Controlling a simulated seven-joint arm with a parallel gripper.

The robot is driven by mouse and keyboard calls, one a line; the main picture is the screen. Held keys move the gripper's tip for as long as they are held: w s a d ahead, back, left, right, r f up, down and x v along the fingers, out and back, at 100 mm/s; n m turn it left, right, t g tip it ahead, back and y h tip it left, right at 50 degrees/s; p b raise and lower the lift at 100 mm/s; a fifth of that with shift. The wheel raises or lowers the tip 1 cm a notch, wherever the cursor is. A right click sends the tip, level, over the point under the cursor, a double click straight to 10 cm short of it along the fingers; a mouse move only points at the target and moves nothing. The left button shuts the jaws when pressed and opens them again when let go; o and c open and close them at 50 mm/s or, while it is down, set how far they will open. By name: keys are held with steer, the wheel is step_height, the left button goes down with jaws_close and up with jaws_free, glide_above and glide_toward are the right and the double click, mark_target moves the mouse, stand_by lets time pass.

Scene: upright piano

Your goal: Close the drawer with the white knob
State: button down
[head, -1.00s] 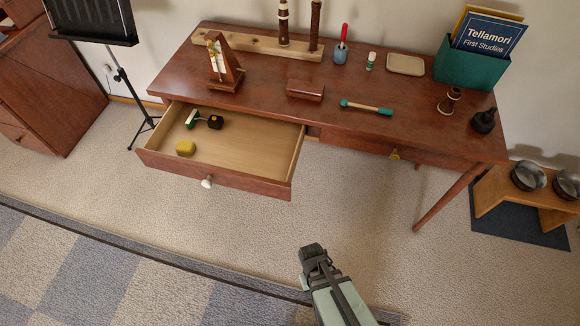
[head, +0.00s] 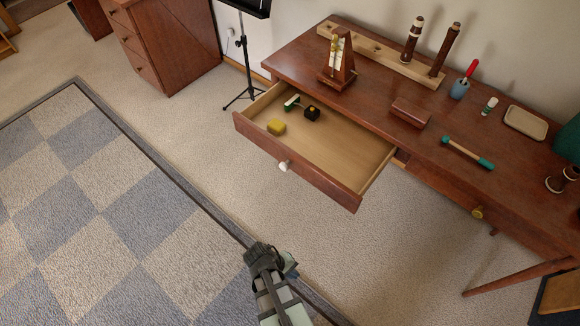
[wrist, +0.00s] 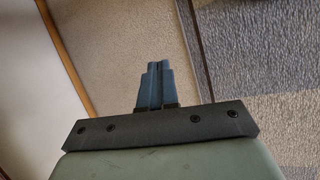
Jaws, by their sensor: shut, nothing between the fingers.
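The open drawer (head: 335,188) sticks out from the front of the brown desk (head: 378,95), with a white knob (head: 285,165) on its front panel. Inside it lie a yellow block (head: 276,127), a dark block (head: 312,113) and a green-and-white item (head: 292,102). A second, closed drawer at the right has a yellow knob (head: 477,212). My gripper (head: 262,252) is over the floor in front of the open drawer, apart from it. In the wrist view my gripper (wrist: 158,70) has its fingers together, empty, with only floor and wall beyond.
A music stand (head: 245,60) stands behind the drawer's left, near a brown cabinet (head: 165,45). A metronome (head: 338,62), woodwind pieces (head: 412,40), a small box (head: 410,112) and a mallet (head: 467,153) are on the desk. The carpet between gripper and drawer is clear.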

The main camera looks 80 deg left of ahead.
mark_target(296, 161)
steer(key=s+a+r+n+t+y, duration=0.2)
steer(key=s+a+r+n+y, duration=0.15)
steer(key=s+a, duration=0.2)
steer(key=s+a+r+n+t+y, duration=0.3)
steer(key=a+r+n+t+y, duration=0.2)
steer(key=a+r+n+y, duration=0.75)
steer(key=w+a+r+n, duration=0.1)
steer(key=w+a, duration=0.2)
steer(key=w+a+r+n+h, duration=0.1)
steer(key=w+a+n, duration=0.1)
steer(key=w+a, duration=0.1)
steer(key=w+a+r+n+h, duration=0.1)
steer(key=w+a, duration=0.3)
steer(key=shift+a+r, duration=0.2)
steer(key=shift+a, duration=0.05)
steer(key=x, duration=2.5)
steer(key=shift+w+f, duration=0.25)
steer(key=shift+w, duration=0.1)
steer(key=shift+x, duration=0.85)
